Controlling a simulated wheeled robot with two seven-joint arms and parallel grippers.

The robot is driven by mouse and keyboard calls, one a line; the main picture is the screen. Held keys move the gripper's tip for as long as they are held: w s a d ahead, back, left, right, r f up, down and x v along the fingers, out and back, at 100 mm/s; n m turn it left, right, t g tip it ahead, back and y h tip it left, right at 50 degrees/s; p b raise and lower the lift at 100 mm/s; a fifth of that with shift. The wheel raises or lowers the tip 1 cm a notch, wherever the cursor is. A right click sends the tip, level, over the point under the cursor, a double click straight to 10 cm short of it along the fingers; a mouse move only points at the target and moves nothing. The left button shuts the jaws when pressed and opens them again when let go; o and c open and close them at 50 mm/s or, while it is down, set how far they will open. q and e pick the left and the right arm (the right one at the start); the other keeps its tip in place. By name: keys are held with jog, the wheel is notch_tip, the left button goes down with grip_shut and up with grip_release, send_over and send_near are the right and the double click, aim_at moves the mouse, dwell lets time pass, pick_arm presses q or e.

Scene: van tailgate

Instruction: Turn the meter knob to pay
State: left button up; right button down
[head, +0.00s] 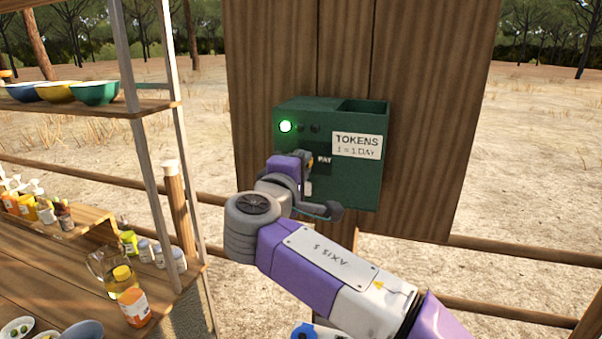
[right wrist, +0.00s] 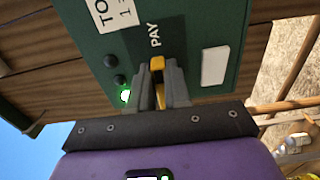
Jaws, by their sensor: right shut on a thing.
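The green meter box (head: 350,185) is mounted on an upright wooden board. It has a "TOKENS" label (head: 357,146), a lit green lamp (head: 285,126) and two dark lamps beside it. The yellow meter knob (right wrist: 157,65) sits below the word "PAY" in the right wrist view. My right gripper (right wrist: 160,84) is shut on the knob, with a grey finger on each side of it. In the head view my right gripper (head: 306,165) is at the box front and hides most of the knob. My left gripper is not in view.
A wooden shelf unit (head: 150,115) at the left holds bowls (head: 95,92), bottles and a glass jug. The wooden board (head: 430,60) stands behind the box. Wooden rails (head: 510,260) run low on both sides, with open dry ground beyond.

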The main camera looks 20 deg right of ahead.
jog(key=shift+f+m, duration=0.1)
jog(key=shift+m, duration=0.2)
dwell(0.4)
jog(key=c, duration=1.1)
grip_release()
jog(key=v, duration=0.7)
jog(key=shift+s+a, duration=0.2)
jog(key=shift+s, duration=0.05)
